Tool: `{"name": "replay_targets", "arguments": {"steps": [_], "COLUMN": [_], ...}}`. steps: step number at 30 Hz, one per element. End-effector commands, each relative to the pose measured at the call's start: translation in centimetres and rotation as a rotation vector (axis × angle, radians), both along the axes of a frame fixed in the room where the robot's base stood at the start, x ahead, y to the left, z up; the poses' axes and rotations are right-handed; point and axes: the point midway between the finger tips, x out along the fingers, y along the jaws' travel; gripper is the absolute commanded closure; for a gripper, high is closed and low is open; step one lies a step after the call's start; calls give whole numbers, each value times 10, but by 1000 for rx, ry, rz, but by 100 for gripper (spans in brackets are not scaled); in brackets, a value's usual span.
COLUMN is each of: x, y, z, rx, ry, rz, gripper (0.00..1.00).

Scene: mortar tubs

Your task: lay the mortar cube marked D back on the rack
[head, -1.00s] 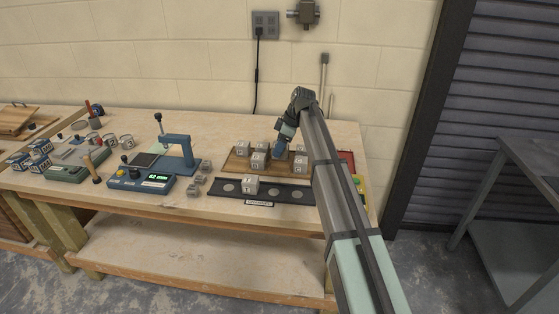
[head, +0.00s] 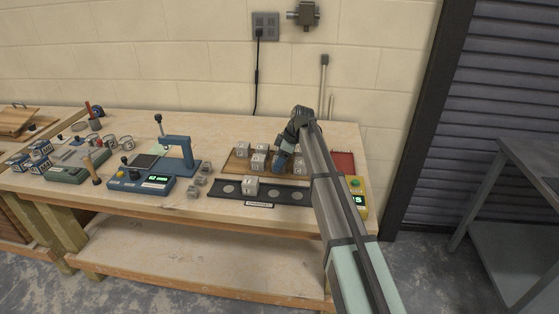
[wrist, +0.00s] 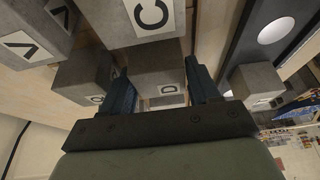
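The mortar cube marked D (wrist: 160,72) is between the two fingers of my gripper (wrist: 163,80) in the wrist view, with its label partly showing. The fingers are against its two sides with no clear gap, so my gripper looks shut on it. In the head view my gripper (head: 281,164) is low over the front right of the wooden rack (head: 234,166), and its arm hides part of that side. Whether cube D touches the rack is hidden. Other cubes stand close by, including one marked C (wrist: 150,14) and one marked A (wrist: 30,42).
A black strip with pale round spots (head: 228,188) lies in front of the rack, with one cube (head: 250,187) on it. A blue press (head: 180,150) and small loose cubes (head: 200,181) are to the left. A yellow device (head: 357,200) and red mat (head: 343,162) are to the right.

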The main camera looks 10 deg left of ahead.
Motion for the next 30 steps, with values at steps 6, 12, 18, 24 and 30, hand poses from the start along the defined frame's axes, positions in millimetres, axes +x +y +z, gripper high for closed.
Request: {"name": "replay_targets", "arguments": {"steps": [6, 12, 18, 24, 30], "x": [0, 0, 0, 1, 0], "y": [0, -1, -11, -26, -38], "z": [0, 5, 30, 65, 94], "rx": [0, 0, 1, 0, 0], "ry": [0, 0, -2, -1, -1], "rz": [0, 0, -1, 0, 0], "gripper": [32, 32, 32, 32, 32]}}
